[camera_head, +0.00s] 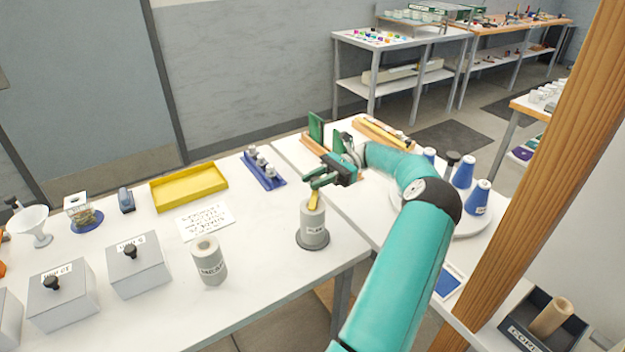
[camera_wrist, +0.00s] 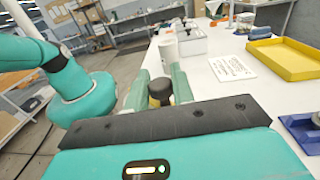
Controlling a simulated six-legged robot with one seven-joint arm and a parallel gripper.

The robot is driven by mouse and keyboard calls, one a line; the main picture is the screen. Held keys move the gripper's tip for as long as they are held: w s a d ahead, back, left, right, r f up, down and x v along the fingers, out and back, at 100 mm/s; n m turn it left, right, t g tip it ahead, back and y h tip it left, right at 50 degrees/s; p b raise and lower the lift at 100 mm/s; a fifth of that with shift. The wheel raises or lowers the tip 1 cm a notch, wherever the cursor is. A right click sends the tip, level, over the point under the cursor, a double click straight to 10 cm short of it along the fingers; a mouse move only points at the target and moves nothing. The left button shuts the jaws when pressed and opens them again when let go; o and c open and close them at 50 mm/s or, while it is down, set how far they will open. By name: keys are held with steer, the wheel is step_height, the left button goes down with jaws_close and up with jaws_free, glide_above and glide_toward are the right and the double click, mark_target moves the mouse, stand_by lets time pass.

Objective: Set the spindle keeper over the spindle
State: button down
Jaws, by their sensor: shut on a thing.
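My gripper (camera_head: 328,180) is above the near right part of the white table, its green fingers shut on a yellow piece (camera_head: 314,201), which I take for the spindle keeper. In the wrist view the yellow piece (camera_wrist: 153,102) sits between the fingers with a dark round knob (camera_wrist: 160,90) on top. Below it in the head view a grey labelled cylinder (camera_head: 313,228) stands upright on a dark round base (camera_head: 312,241). The yellow piece's lower end is at the cylinder's top; I cannot tell whether they touch. No bare spindle shows; the cylinder's top is partly hidden.
A second grey cylinder (camera_head: 209,261) stands to the left, near grey lidded boxes (camera_head: 138,268). A yellow tray (camera_head: 188,187) and a blue holder (camera_head: 263,172) lie behind. Blue-and-white cones (camera_head: 478,198) stand at the right. A wooden post (camera_head: 548,165) rises at the right.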

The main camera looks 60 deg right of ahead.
steer(key=shift+s, duration=0.1)
stand_by(0.4)
steer(key=c, duration=1.2)
jaws_free()
steer(key=r, duration=0.4)
steer(key=shift+s+a, duration=0.2)
steer(key=shift+a, duration=0.05)
steer(key=s+a+r, duration=0.7)
steer(key=a+r, duration=0.2)
steer(key=a, duration=0.2)
steer(key=shift+a, duration=0.15)
